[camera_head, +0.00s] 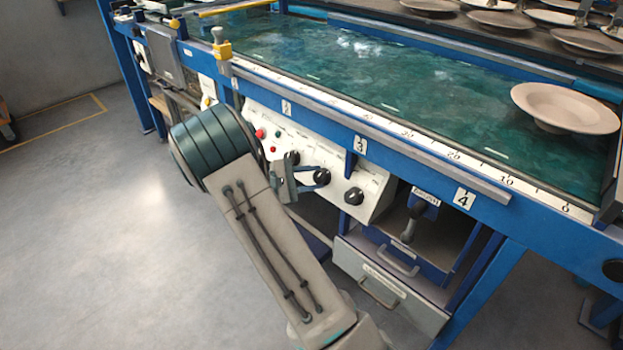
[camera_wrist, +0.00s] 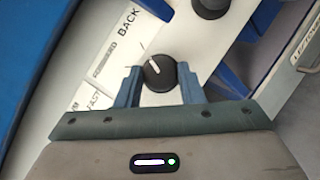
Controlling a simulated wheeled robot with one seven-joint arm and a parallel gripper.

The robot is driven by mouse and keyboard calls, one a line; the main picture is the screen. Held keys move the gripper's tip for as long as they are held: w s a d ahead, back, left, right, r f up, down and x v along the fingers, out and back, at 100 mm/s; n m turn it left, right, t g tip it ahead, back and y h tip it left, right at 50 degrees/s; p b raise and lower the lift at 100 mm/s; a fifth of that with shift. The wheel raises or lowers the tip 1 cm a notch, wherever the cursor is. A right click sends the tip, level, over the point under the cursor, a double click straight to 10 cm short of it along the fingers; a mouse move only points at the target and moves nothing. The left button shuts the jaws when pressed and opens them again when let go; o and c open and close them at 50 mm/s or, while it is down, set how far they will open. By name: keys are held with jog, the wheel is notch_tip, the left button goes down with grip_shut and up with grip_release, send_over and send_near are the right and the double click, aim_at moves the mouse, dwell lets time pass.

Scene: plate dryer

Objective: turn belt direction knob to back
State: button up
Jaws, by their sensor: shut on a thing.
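The black round knob (camera_wrist: 160,74) on the white control panel has a white pointer line, which points up and to the left in the wrist view. The printed word BACK (camera_wrist: 129,24) lies up and to the left of it, beside other partly readable lettering. My gripper (camera_wrist: 160,69) has one blue finger on each side of this knob and is shut on it. In the head view, my gripper (camera_head: 317,177) reaches the panel from the left, and the knob (camera_head: 323,177) shows at its fingertips.
Another black knob (camera_head: 353,196) is close by on the right. A red button (camera_head: 260,134) sits further left on the panel. A blue frame edge with a ruler strip (camera_head: 420,143) overhangs the panel. A grey drawer (camera_head: 385,290) is below. A plate (camera_head: 566,106) lies on the green belt.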

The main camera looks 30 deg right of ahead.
jog(key=shift+m+g+y, duration=0.3)
jog(key=shift+m+g, duration=0.1)
jog(key=shift+m, duration=0.5)
jog(key=o, duration=0.9)
jog(key=shift+a, duration=0.1)
jog(key=shift+o, duration=0.2)
jog(key=shift+r, duration=0.1)
jog(key=p+v, duration=0.3)
jog(key=v, duration=1.1)
jog(key=shift+w+p, duration=0.15)
jog(key=shift+p, duration=0.15)
jog(key=shift+r, duration=0.2)
